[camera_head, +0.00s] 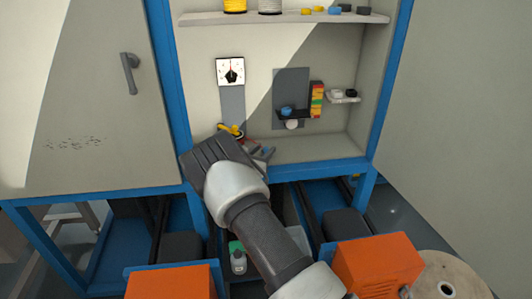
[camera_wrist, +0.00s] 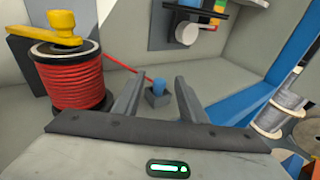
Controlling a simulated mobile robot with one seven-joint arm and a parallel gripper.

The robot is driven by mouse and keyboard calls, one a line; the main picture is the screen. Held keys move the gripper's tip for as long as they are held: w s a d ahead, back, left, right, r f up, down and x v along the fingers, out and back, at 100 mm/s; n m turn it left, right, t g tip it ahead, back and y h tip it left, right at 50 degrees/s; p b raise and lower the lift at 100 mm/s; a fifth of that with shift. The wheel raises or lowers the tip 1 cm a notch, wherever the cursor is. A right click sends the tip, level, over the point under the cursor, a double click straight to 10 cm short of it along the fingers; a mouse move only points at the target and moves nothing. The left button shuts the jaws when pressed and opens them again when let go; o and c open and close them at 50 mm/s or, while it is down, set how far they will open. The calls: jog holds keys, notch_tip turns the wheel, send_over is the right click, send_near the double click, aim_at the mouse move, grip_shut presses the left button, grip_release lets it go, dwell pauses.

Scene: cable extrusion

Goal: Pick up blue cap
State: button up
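I cannot tell for sure which one is the blue cap. My gripper (camera_wrist: 157,90) is open and empty. Its two fingers point into the cabinet, with the grey block showing in the gap between them. In the head view my wrist hides part of the area.
A red cable spool (camera_wrist: 70,80) with a yellow crank stands left of my gripper. A red cable runs from it toward the grey block. A coloured stack (camera_head: 316,99) and a white side shelf (camera_head: 345,98) are at the right. The cabinet floor (camera_head: 325,147) there is clear.

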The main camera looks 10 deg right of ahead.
jog(key=shift+c, duration=0.4)
grip_shut()
jog(key=shift+r, duration=0.1)
notch_tip(320, 180, up, 10)
jog(key=p, duration=0.1)
